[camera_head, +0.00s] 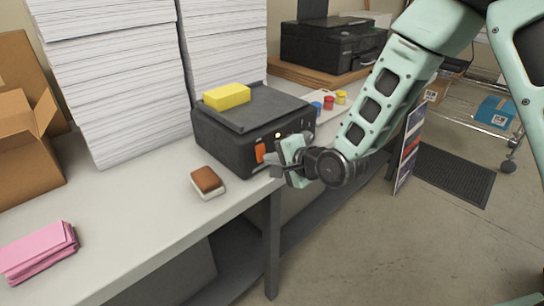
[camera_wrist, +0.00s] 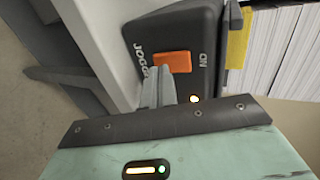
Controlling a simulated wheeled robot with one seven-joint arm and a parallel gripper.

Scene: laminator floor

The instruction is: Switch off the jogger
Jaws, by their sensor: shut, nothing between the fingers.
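The jogger (camera_head: 232,135) is a dark grey box on the table with an orange switch (camera_head: 260,152) on its front. In the wrist view the jogger's panel (camera_wrist: 205,30) carries the words "JOGG…" and "ON". The orange rocker switch (camera_wrist: 173,61) sits between them, and a small yellow-white lamp (camera_wrist: 194,99) glows below it. My gripper (camera_head: 274,162) is shut and empty in front of the panel. In the wrist view its fingertips (camera_wrist: 160,72) are at the lower edge of the switch, partly covering the lettering. I cannot tell whether they touch it.
A yellow pad (camera_head: 227,96) lies on top of the jogger. Tall paper stacks (camera_head: 110,70) stand behind it. A brown-and-white block (camera_head: 208,183) and pink sheets (camera_head: 38,252) lie on the table (camera_head: 130,222). A black printer (camera_head: 330,48) and small coloured pots (camera_head: 328,102) are further back.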

